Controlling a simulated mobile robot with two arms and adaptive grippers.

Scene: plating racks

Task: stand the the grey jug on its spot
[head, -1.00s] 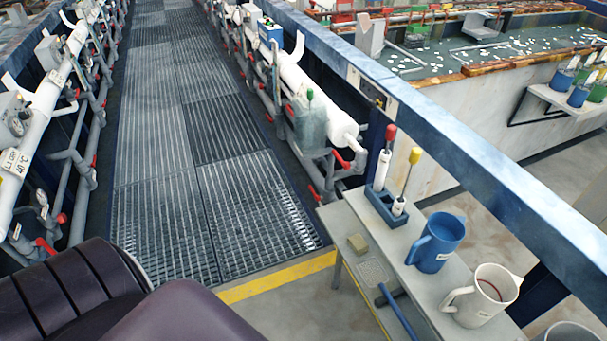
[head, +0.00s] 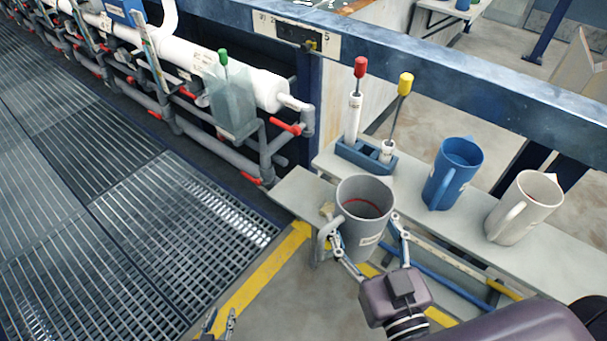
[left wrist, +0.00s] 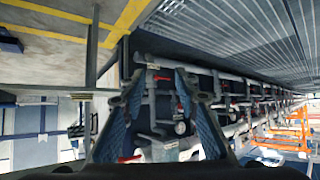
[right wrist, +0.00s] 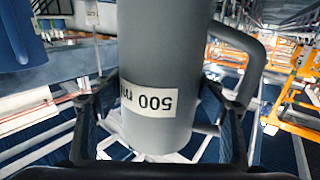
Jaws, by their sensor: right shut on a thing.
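The grey jug (head: 368,228) is held upright by my right gripper (head: 368,238), in front of the grey bench. In the right wrist view the jug (right wrist: 160,65) fills the middle, with a white "500 ml" label and one gripper finger on each side. Its handle points left in the head view. A reddish line shows inside it. My left gripper (head: 220,324) is at the bottom edge of the head view, empty. In the left wrist view its fingers (left wrist: 162,95) stand apart, with nothing between. I cannot make out a marked spot for the jug.
On the bench's upper shelf (head: 420,205) stand a blue jug (head: 453,175), a cream jug (head: 522,210) and a blue holder (head: 365,155) with red-topped and yellow-topped tools. A blue rail (head: 440,70) runs behind. White piping (head: 200,60) and grating (head: 170,210) lie left.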

